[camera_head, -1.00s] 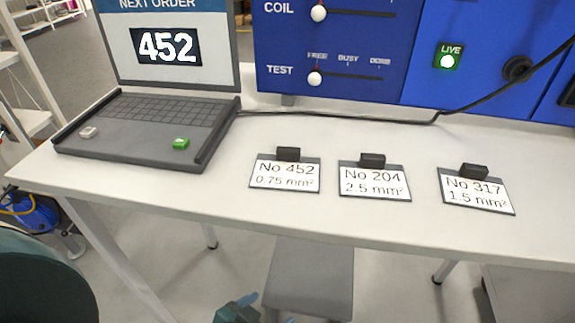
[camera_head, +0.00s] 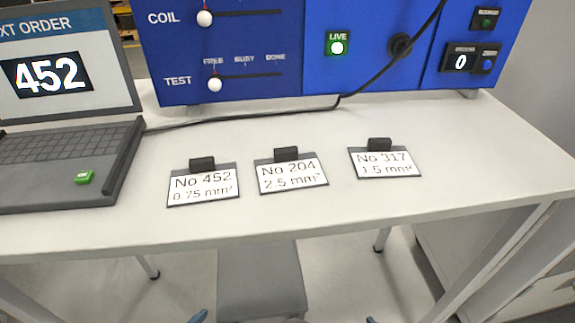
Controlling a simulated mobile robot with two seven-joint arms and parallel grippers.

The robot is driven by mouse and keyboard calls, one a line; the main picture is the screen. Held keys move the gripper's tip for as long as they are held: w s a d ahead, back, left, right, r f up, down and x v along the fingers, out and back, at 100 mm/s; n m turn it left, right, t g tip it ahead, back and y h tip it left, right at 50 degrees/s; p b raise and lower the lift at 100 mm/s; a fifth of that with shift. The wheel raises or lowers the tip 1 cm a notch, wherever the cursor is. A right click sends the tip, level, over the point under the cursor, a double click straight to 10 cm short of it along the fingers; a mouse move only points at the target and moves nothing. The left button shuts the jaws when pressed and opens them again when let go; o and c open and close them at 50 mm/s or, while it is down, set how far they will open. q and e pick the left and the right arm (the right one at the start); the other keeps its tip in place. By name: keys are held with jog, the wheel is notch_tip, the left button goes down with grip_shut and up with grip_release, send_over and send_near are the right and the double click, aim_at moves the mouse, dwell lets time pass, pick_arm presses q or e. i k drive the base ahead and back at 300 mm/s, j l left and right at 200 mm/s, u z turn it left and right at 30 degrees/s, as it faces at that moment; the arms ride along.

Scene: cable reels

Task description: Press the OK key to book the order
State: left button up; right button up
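The laptop (camera_head: 125,160) stands at the left of the table, partly cut off by the left edge of the view. Its screen (camera_head: 95,95) reads NEXT ORDER 452. A green key (camera_head: 84,177) sits at the front right of its keyboard deck; its lettering is too small to read. Nothing touches the key. Only small blue tips show at the bottom edge, left of centre (camera_head: 198,316) and right of centre (camera_head: 370,320). They look like parts of my left and right grippers, below the table's front edge and well away from the laptop. Their opening is hidden.
Order cards 452 (camera_head: 203,188), 204 (camera_head: 291,177) and 317 (camera_head: 385,164) lie on the white table (camera_head: 460,160). A blue panel (camera_head: 300,55) with sliders and a LIVE lamp stands behind. A black cable (camera_head: 250,118) runs from it to the laptop.

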aim_at(84, 178)
jog(key=u, duration=1.5)
